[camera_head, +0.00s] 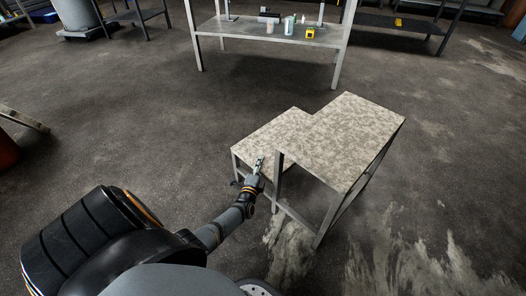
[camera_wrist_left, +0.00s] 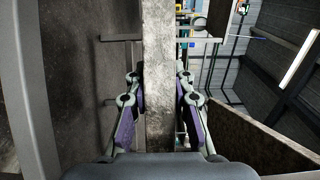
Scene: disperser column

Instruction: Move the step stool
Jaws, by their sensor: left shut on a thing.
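The step stool (camera_head: 346,135) stands on the floor at the centre right of the head view. It has two mottled grey-beige steps, the lower one on the left, on a dark metal frame. My left gripper (camera_head: 258,166) is at the edge of the lower step, beside the upright of the higher one. In the left wrist view my left gripper (camera_wrist_left: 158,110) has one finger on each side of a pale mottled slab of the step stool (camera_wrist_left: 158,50) and is shut on it. My right gripper is not in view.
A metal workbench (camera_head: 270,32) with small items, including a yellow one (camera_head: 310,34), stands behind the stool. A dark shelf (camera_head: 400,24) is at the back right. An orange-red object (camera_head: 6,150) is at the left edge. The floor (camera_head: 130,125) left of the stool is clear.

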